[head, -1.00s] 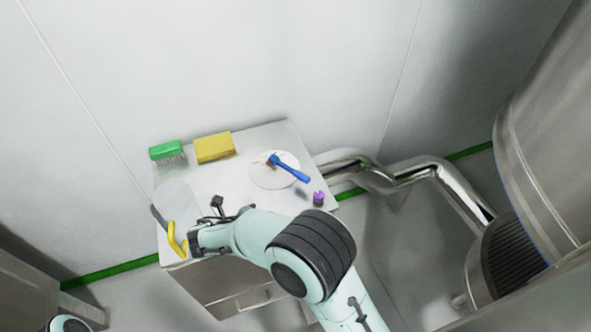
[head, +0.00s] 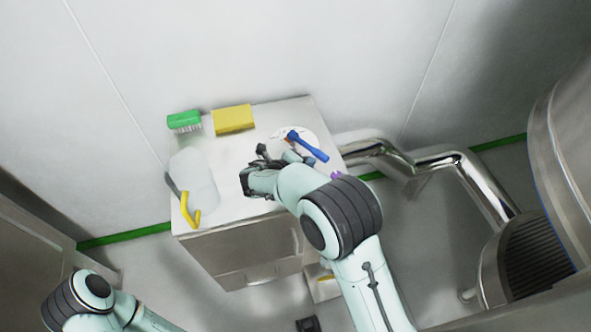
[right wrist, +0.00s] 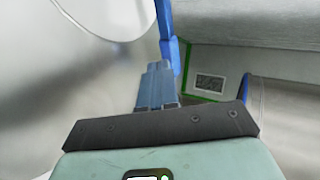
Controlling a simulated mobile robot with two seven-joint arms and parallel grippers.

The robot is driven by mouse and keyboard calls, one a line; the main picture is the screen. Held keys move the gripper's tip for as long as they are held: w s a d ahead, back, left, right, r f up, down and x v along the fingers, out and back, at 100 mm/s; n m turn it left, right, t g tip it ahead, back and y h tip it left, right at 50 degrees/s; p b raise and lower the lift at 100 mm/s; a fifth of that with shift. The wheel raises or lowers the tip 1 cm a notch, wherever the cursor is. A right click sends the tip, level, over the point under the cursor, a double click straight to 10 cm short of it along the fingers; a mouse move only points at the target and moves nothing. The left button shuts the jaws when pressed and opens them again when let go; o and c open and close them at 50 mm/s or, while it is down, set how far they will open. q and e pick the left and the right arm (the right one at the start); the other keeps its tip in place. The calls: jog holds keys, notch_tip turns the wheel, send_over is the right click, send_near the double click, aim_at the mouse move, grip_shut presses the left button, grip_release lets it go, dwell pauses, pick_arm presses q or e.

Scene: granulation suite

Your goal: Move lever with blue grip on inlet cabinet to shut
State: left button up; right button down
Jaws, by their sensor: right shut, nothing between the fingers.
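The lever with the blue grip (head: 308,146) sits on a round white plate (head: 279,136) on top of the inlet cabinet (head: 235,204). Its grip points to the lower right in the head view. My right gripper (head: 291,157) is over the cabinet top, just to the near left of the grip. In the right wrist view its fingers (right wrist: 158,70) are shut and empty. The blue grip (right wrist: 168,50) shows right at their tips; whether they touch, I cannot tell. My left arm shows at the lower left, but its gripper is out of view.
A green brush (head: 184,121) and a yellow block (head: 233,119) lie at the back. A purple item (head: 338,176) is partly hidden behind my right arm. Shiny pipes (head: 440,160) run off right.

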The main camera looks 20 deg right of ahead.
aim_at(322, 153)
jog(key=shift+w+d, duration=0.35)
jog(key=shift+d, duration=0.3)
jog(key=shift+d, duration=0.1)
jog(key=shift+d+r+n+t, duration=0.1)
jog(key=shift+d+n+t, duration=0.2)
jog(key=shift+w+d+r+n+t+y+p, duration=0.1)
jog(key=shift+d+n+t+y+p, duration=0.1)
jog(key=shift+d+n+p, duration=0.25)
jog(key=shift+w+d+r+n+t+y+p, duration=0.1)
jog(key=shift+d+n+t+y+p, duration=0.1)
jog(key=shift+d+p, duration=0.3)
jog(key=shift+w+d+f+p, duration=0.2)
jog(key=shift+w+d+p, duration=0.05)
jog(key=shift+p, duration=0.3)
pick_arm(q)
jog(key=r, duration=0.1)
jog(key=w+r, duration=0.1)
jog(key=r, duration=0.1)
pick_arm(e)
jog(key=shift+s, duration=0.1)
jog(key=shift+a, duration=0.1)
